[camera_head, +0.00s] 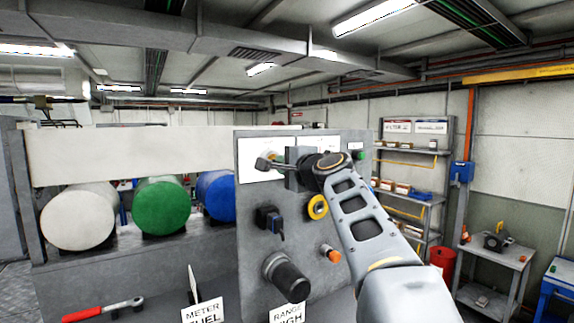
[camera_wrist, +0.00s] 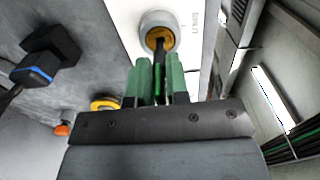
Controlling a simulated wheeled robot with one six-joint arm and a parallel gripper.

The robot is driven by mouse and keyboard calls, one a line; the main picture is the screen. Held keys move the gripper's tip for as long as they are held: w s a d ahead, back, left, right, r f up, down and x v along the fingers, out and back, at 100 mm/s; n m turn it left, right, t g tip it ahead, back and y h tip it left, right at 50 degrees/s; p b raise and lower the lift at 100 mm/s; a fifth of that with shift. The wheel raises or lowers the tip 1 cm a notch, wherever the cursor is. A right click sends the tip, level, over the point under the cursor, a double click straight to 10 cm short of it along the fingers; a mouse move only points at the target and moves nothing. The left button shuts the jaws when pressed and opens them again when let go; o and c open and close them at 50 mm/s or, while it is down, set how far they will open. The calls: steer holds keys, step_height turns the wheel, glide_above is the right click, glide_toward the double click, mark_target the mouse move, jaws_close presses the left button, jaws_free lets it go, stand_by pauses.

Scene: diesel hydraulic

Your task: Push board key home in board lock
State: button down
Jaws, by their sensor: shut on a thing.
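The board lock (camera_wrist: 150,20) is a pale round collar with a brass-coloured face, set in a white label plate on the grey board (camera_head: 252,215). My gripper (camera_wrist: 159,72) has green fingers and is shut on the dark board key (camera_wrist: 159,58). The key's far end overlaps the lock's brass face in the wrist view; how deep it sits in the lock I cannot tell. In the head view my gripper (camera_head: 276,164) is at the upper part of the board, and my wrist hides much of the key and lock.
A red-handled wrench (camera_head: 100,311) lies at front left.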

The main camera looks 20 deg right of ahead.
steer(key=shift+w+a, duration=0.1)
steer(key=shift+w, duration=0.95)
steer(key=c, duration=1)
jaws_free()
steer(key=shift+c, duration=0.2)
steer(key=s+d+b, duration=0.1)
steer(key=s+b, duration=0.2)
steer(key=s, duration=1)
steer(key=shift+s+d, duration=0.25)
steer(key=shift+s, duration=0.15)
